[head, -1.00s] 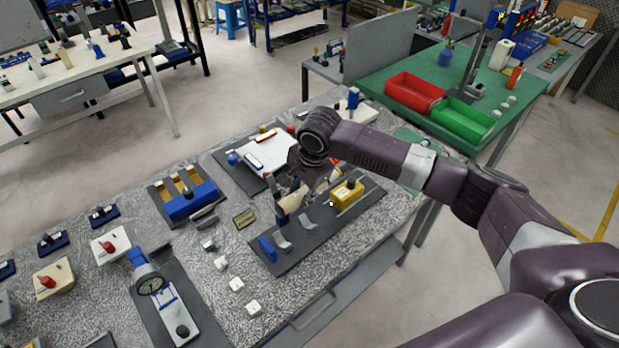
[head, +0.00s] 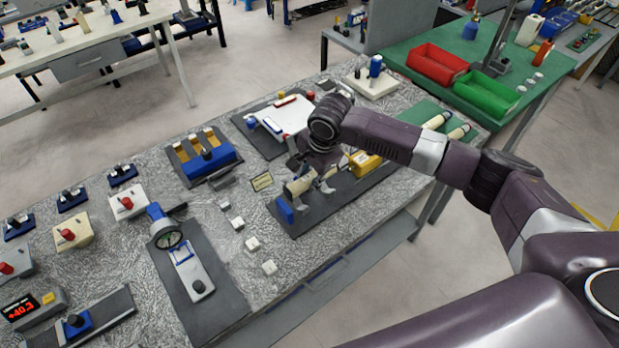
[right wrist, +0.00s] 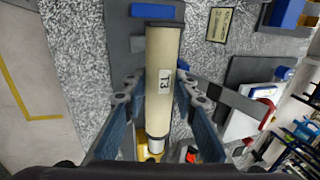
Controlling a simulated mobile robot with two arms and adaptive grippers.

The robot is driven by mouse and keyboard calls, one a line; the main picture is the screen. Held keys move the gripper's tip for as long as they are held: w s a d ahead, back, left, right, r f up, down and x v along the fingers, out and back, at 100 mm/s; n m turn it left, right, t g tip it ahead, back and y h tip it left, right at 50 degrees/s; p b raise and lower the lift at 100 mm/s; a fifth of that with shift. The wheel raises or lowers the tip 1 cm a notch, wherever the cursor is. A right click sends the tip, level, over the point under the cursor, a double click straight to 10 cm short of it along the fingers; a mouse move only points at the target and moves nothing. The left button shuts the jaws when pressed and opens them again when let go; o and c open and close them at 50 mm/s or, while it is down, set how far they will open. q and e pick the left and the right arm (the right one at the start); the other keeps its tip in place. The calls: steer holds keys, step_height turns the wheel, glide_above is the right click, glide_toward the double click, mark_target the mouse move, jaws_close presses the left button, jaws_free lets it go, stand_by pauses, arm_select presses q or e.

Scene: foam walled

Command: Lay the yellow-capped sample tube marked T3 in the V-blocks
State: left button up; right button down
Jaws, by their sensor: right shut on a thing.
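My right gripper (right wrist: 160,105) is shut on a cream sample tube (right wrist: 162,60) with a white label reading T3. In the head view the tube (head: 299,186) shows beside the grey V-blocks (head: 326,187), over a dark base plate (head: 345,200). The tube runs roughly along the plate, and I cannot tell whether it touches the V-blocks. A yellow cap cannot be made out clearly. The wrist and fingers hide part of the tube in the head view. My left gripper is not in view.
A blue block (head: 284,211) stands at the plate's near-left end, and a yellow block (head: 366,162) at its right part. Several small white blocks lie left of the plate. Two more tubes (head: 435,122) lie on a green mat at the right.

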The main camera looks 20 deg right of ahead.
step_height(320, 180, down, 2)
steer(key=shift+d+f+b, duration=0.1)
steer(key=shift+b, duration=0.85)
steer(key=shift+f, duration=1.55)
steer(key=shift+f, duration=0.7)
steer(key=c, duration=1.6)
jaws_free()
steer(key=shift+o, duration=0.5)
